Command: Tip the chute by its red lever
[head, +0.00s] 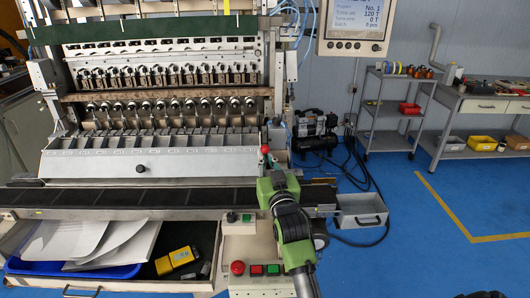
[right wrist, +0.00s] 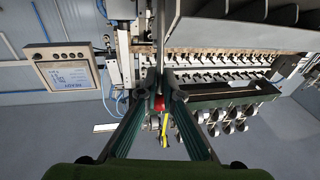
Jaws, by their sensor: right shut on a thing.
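The chute (head: 95,166) is the long grey metal trough with dividers and a black knob, below the row of winding spindles in the head view. The red lever (head: 265,149) shows its red knob at the chute's right end. My right gripper (head: 268,165) is at that knob, its arm reaching up from below. In the right wrist view the fingers of my right gripper (right wrist: 165,95) close on the red lever (right wrist: 159,103), which shows between the fingertips. The fingers hide part of the lever. My left gripper is not in view.
A dark conveyor belt (head: 130,197) runs below the chute, with a grey bin (head: 361,212) at its right end. A control box with a red button (head: 237,267) stands in front. A display panel (head: 355,25) hangs at upper right. Blue floor is clear at right.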

